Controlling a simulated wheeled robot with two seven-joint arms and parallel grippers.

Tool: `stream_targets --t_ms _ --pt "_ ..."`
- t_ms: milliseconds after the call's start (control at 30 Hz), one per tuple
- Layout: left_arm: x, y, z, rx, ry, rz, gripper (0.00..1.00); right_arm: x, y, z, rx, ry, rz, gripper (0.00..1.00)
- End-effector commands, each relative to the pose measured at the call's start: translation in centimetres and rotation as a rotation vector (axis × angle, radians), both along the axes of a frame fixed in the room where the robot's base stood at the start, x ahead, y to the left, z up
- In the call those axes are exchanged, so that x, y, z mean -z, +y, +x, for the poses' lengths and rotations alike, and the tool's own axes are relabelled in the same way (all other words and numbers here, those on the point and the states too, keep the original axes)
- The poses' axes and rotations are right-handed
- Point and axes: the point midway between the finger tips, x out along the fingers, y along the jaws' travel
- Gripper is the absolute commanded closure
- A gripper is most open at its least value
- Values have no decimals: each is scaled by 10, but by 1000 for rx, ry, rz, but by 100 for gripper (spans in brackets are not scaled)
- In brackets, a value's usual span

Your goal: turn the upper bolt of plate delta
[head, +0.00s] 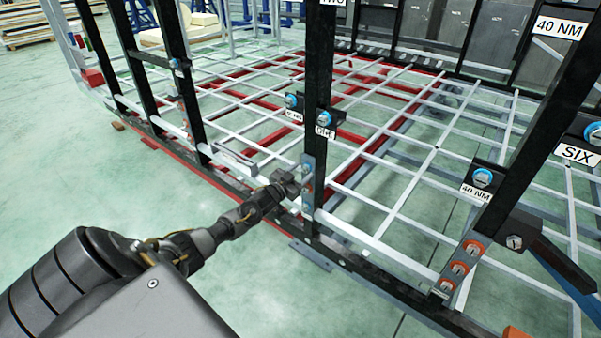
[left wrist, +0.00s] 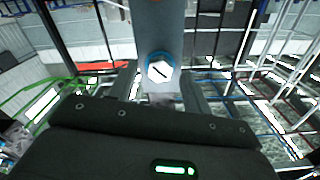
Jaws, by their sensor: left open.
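A grey upright plate (head: 308,182) is on a black post at the chassis's lower side rail in the head view. No label reading delta can be made out. In the left wrist view the plate (left wrist: 158,25) stands straight ahead, with a silver hex bolt (left wrist: 160,68) in a blue ring and a dark line across its head. Part of an orange ring shows above it at the frame's top edge. My left gripper (head: 290,184) is open at the plate. Its fingers (left wrist: 160,88) stand on either side below the bolt head; contact cannot be told. My right gripper is not in view.
Black posts carry blue-ringed bolts (head: 324,118) and labels, including SIX (head: 578,153) and 40 NM (head: 475,192). An orange-ringed plate (head: 459,268) is at the lower right. A white bar grid (head: 400,180) lies behind the posts. Green floor (head: 60,180) is clear at the left.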

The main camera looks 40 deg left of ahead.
Motion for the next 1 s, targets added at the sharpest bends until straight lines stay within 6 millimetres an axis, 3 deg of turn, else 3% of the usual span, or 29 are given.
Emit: stream_targets --t_ms 367,700,1000 --pt "0 0 6 1 1 0 51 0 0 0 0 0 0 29" --pt "0 0 5 0 1 0 95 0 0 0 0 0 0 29" --pt "0 1 5 -3 -1 -38 96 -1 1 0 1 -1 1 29"
